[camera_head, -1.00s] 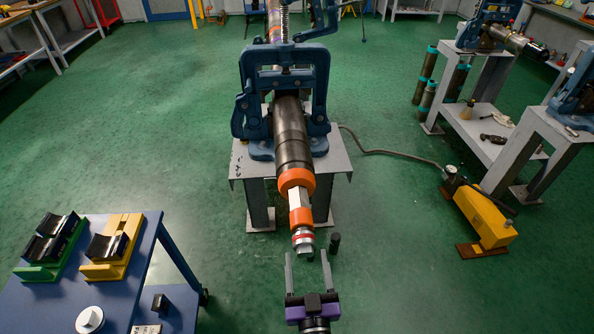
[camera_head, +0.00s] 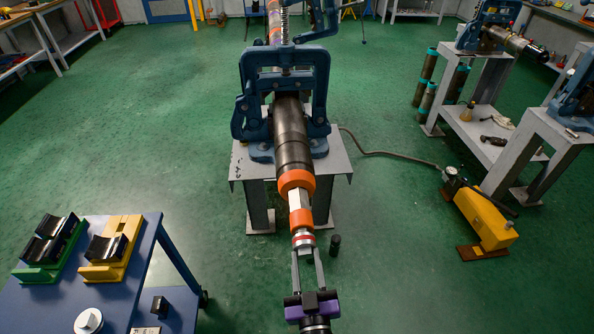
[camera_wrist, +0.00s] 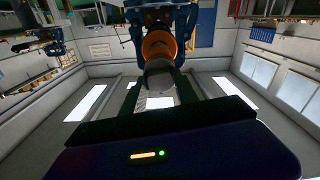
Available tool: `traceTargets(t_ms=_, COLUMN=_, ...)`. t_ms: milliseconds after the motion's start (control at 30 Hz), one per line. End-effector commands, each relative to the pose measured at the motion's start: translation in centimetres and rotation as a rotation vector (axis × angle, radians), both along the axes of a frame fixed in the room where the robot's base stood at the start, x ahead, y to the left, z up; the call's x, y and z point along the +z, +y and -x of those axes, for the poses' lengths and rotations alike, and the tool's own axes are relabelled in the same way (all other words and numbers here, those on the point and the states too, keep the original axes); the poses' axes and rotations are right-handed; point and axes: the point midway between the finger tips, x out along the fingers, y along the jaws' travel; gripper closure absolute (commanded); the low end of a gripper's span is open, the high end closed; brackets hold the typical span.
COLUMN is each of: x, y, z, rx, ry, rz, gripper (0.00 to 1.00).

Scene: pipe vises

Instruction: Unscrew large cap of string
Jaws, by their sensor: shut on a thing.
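The tool string (camera_head: 292,135) is a dark pipe clamped in a blue pipe vise (camera_head: 240,105), with its near end pointing toward me. Along that end are an orange ring (camera_head: 296,180), a bare metal section (camera_head: 298,200), a second orange band (camera_head: 300,218) and a silver end cap (camera_head: 303,240) with a red ring. My gripper (camera_head: 307,257) is shut on the end cap, one finger on each side. In the wrist view the round grey cap face (camera_wrist: 160,82) sits between the fingers, with orange behind it. The exact finger contact is partly hidden.
A blue table (camera_head: 140,285) at lower left holds green and yellow cradles (camera_head: 112,248) and a white round part (camera_head: 89,321). A yellow pump (camera_head: 483,218) and grey stands are at right.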

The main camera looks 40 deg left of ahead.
Motion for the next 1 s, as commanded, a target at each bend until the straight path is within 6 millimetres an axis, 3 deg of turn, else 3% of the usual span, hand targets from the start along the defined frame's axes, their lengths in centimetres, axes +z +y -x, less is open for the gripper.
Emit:
traceTargets(t_ms=400, x=0.06, y=-0.13, z=-0.02, rx=0.000, ry=-0.731, rz=0.623, gripper=1.00)
traceTargets(t_ms=533, x=0.01, y=-0.03, z=0.12, rx=0.004, ry=-0.828, rz=0.706, gripper=1.00)
traceTargets(t_ms=867, x=-0.09, y=0.03, z=0.23, rx=0.007, ry=-0.861, rz=0.733, gripper=1.00)
traceTargets(t_ms=1000, x=-0.08, y=0.00, z=0.25, rx=0.006, ry=-1.053, rz=0.897, gripper=1.00)
